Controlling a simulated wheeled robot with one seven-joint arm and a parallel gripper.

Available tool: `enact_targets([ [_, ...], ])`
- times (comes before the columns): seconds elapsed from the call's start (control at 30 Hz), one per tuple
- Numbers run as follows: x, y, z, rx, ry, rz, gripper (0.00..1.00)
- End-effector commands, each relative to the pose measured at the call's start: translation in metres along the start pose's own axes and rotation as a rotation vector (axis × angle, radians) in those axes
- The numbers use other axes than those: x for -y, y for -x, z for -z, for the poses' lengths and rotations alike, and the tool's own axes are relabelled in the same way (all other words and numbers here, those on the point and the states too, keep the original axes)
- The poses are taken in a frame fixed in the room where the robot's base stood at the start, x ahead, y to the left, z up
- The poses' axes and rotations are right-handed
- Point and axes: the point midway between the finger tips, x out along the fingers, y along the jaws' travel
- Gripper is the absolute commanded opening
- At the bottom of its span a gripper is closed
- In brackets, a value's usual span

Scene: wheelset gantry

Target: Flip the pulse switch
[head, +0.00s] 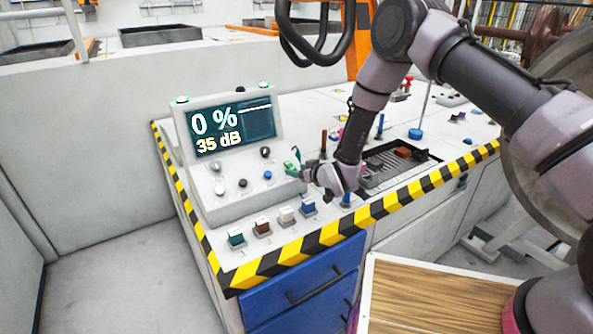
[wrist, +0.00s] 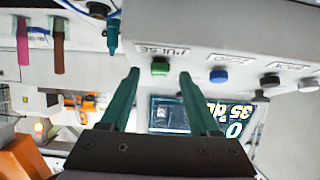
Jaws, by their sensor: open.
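The pulse switch (wrist: 160,67) is a green knob on the console's sloped face, beside a label reading PULSE in the wrist view. My gripper (wrist: 159,76) is open, with a dark green finger on each side of the knob in that view. The fingers seem apart from it, but the depth gap is hard to judge. In the head view, my gripper (head: 293,163) is at the right end of the console (head: 235,207), where it hides the green knob. The screen (head: 230,125) reads 0 % and 35 dB.
Blue (wrist: 219,76), black (wrist: 270,80) and white (wrist: 308,85) knobs share the row. Several coloured block switches (head: 262,226) line the bench front. Upright coloured rods (head: 323,143) and a dark tray (head: 378,175) stand close to my arm.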

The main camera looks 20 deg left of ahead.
Motion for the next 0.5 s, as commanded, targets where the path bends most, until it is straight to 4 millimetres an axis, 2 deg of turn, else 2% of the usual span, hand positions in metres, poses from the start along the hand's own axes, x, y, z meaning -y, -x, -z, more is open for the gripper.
enact_targets([
  [0.13, 0.0003, -0.0099, 0.0004, -0.001, 0.001, 0.001, 0.62],
  [0.4, 0.0000, -0.0114, 0.0002, 0.000, 0.000, 0.000, 0.62],
  [0.43, 0.0000, -0.0114, 0.0003, 0.000, 0.000, 0.000, 0.59],
  [0.5, 0.0000, -0.0114, 0.0003, 0.000, 0.000, 0.000, 0.32],
])
